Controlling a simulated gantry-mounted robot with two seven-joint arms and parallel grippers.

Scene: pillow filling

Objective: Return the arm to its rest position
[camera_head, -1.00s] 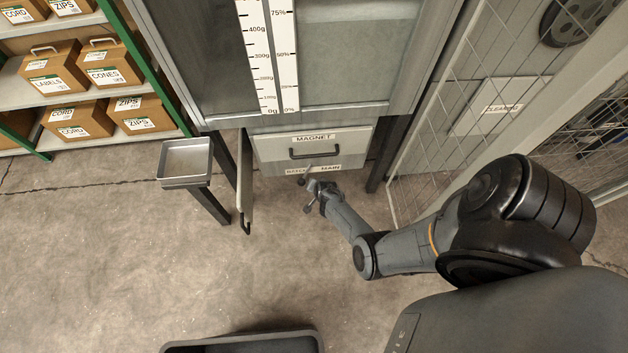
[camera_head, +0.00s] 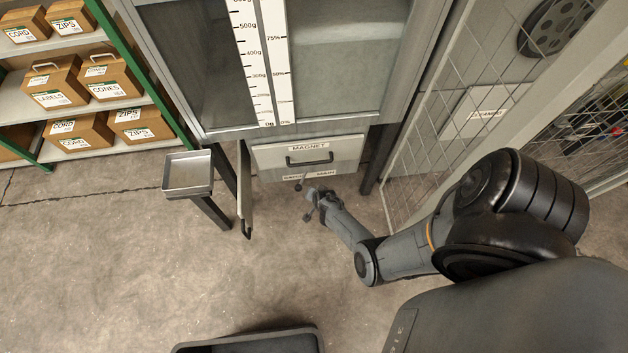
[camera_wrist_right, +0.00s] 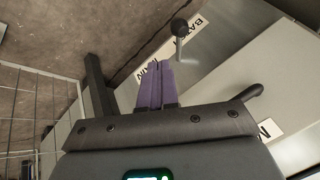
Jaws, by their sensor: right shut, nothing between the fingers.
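My right arm (camera_head: 400,255) reaches in from the right in the head view. Its gripper (camera_head: 311,194) is in front of the lower part of the machine, just below the "MAIN" label. In the right wrist view the two purple fingers (camera_wrist_right: 157,85) are together with nothing between them. A small dark-knobbed lever (camera_wrist_right: 180,30) stands just beyond the fingertips, and I cannot tell whether they touch it. My left gripper is not in view.
A drawer front labelled MAGNET (camera_head: 308,156) with a dark handle is on the machine. An open door panel (camera_head: 244,190) hangs to its left, beside a metal tray (camera_head: 188,176) on a post. A wire-mesh fence (camera_head: 455,110) stands at right. A black bin (camera_head: 250,342) is at the bottom. Floor between is clear.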

